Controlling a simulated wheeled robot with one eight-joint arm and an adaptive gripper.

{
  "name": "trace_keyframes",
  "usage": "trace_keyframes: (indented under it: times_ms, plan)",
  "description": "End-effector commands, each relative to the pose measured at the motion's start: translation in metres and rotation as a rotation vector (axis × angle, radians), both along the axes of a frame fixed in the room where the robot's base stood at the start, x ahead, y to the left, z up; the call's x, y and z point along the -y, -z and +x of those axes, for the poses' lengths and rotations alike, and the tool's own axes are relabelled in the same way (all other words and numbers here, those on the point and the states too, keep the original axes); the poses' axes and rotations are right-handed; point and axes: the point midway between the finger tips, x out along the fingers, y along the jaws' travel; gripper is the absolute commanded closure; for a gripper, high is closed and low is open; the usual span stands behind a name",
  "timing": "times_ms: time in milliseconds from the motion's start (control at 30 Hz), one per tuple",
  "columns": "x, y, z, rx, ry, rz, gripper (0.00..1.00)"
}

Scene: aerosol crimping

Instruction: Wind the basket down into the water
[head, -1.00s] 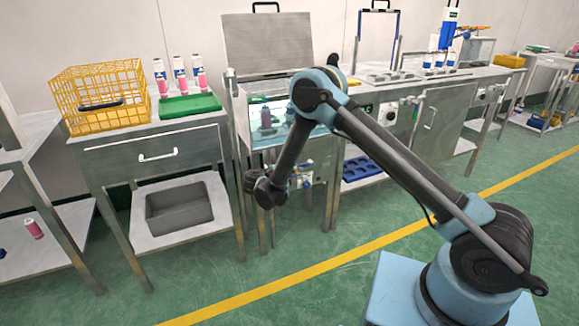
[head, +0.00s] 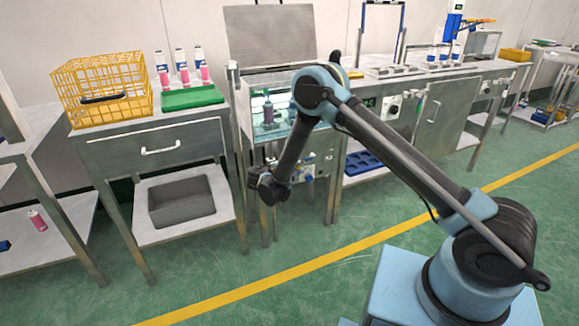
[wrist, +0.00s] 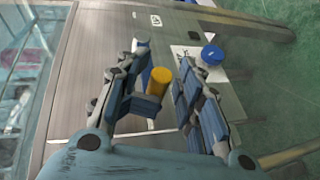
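The glass-walled water tank (head: 262,132) stands open at the centre of the head view, its perforated lid (head: 270,36) raised behind it. A dark reddish can (head: 267,112) shows inside; the basket around it is too small to make out. In the wrist view the tank's glass side (wrist: 28,70) is at the left. My gripper (wrist: 170,82) is open, with a yellow cylindrical handle (wrist: 158,82) between its fingers; I cannot tell if they touch it. A blue knob (wrist: 212,55) lies beyond the right finger.
A yellow wire basket (head: 104,78), several pink-and-white cans (head: 182,68) and a green mat (head: 192,97) sit on the left table. A worktop with equipment (head: 440,75) adjoins the tank at right. The green floor (head: 300,290) in front is clear.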

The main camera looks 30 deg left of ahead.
Motion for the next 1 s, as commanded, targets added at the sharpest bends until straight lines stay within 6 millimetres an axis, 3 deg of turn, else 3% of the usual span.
trace_keyframes:
  times_ms: [467,1000]
  plan:
    - [-0.005,-0.003,-0.011,0.0,-0.004,0.0,0.65]
    - [-0.033,-0.026,-0.096,0.0,-0.006,-0.001,0.65]
